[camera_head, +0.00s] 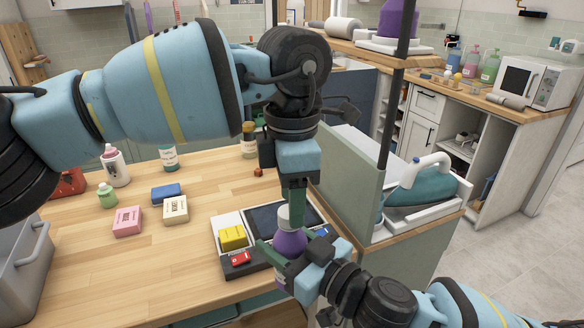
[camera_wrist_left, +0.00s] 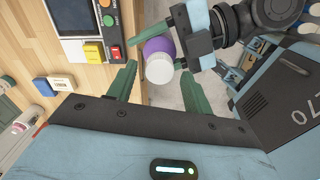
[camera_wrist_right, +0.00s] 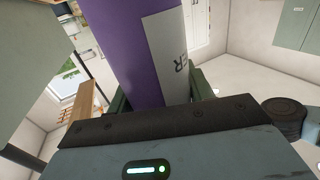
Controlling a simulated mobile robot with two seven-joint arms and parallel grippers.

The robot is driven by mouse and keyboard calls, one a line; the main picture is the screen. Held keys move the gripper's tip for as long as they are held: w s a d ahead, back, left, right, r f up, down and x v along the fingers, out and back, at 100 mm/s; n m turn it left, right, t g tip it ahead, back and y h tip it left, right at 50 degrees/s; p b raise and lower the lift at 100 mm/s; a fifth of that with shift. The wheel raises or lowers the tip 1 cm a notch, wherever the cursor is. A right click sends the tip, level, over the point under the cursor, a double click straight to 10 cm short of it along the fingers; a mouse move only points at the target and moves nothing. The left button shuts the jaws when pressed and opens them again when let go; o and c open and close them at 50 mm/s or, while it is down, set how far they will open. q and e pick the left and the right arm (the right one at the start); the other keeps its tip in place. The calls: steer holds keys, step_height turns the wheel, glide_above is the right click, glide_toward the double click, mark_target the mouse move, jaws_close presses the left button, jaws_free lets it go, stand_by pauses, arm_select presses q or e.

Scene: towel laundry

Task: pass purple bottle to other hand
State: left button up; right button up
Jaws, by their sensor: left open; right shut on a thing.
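The purple bottle (camera_head: 289,242) with a white cap is upright beside the table's right edge. My right gripper (camera_head: 290,258) is shut on its body from the lower right. The bottle fills the middle of the right wrist view (camera_wrist_right: 145,50), with part of a white label showing. My left gripper (camera_head: 291,205) points down from above and is open at the cap. In the left wrist view, the white cap (camera_wrist_left: 160,70) shows between the two spread green fingers; I cannot tell whether they touch it.
A panel (camera_head: 262,222) with a dark screen, yellow block and red button is just left of the bottle. Boxes (camera_head: 128,221), small bottles (camera_head: 115,165) and a grey basket (camera_head: 25,262) are on the wooden table. A teal iron (camera_head: 418,190) sits to the right.

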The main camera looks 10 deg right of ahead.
arm_select(q)
steer(key=shift+f, duration=2.4)
steer(key=shift+c, duration=0.2)
steer(key=c, duration=1)
arm_select(e)
steer(key=o, duration=1.3)
steer(key=shift+c, duration=0.2)
steer(key=shift+d, duration=0.1)
